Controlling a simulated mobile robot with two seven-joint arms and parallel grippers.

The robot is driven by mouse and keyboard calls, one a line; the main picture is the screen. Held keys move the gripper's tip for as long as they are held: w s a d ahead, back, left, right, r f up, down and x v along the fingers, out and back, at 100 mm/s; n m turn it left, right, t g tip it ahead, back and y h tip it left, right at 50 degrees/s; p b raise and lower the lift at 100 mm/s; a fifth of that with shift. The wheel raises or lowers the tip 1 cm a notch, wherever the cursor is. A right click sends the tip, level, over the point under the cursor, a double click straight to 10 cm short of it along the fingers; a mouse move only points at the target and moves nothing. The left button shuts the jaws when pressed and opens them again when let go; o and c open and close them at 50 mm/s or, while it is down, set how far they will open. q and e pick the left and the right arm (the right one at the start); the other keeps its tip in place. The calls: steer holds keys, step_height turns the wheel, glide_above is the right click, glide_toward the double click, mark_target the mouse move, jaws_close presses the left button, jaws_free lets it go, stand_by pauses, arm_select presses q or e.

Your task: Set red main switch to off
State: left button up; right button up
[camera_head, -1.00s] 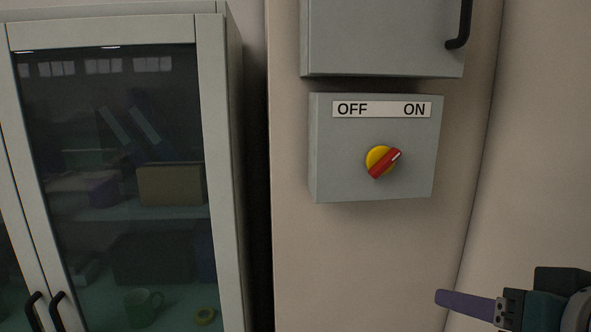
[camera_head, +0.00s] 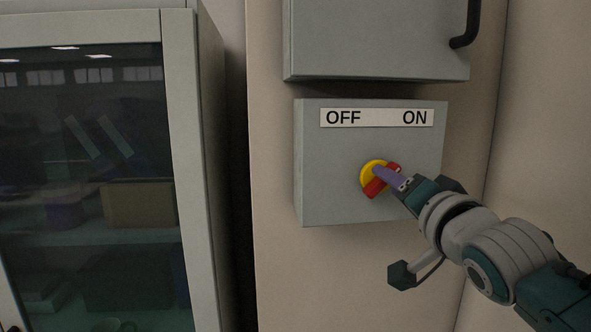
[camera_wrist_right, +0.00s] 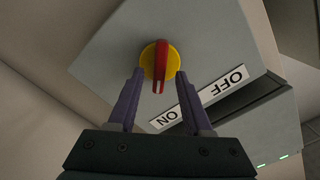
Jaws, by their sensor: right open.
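The red main switch (camera_head: 377,187) is a red rotary handle on a yellow disc (camera_head: 369,175), on the front of a grey box (camera_head: 325,190). A label (camera_head: 377,117) above it reads OFF at left and ON at right. The handle points up and right, toward ON. My right gripper (camera_head: 381,173) reaches the switch from the lower right and partly covers it. In the right wrist view the open purple fingers (camera_wrist_right: 141,78) lie on either side of the red handle (camera_wrist_right: 160,68), with gaps between. My left gripper is not in view.
A larger grey cabinet (camera_head: 375,38) with a black handle (camera_head: 467,25) hangs just above the switch box. A glass-fronted cabinet (camera_head: 178,150) stands at the left. The wall below the box is clear.

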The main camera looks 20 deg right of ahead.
steer(key=shift+x, duration=0.9)
steer(key=shift+c, duration=0.2)
jaws_close()
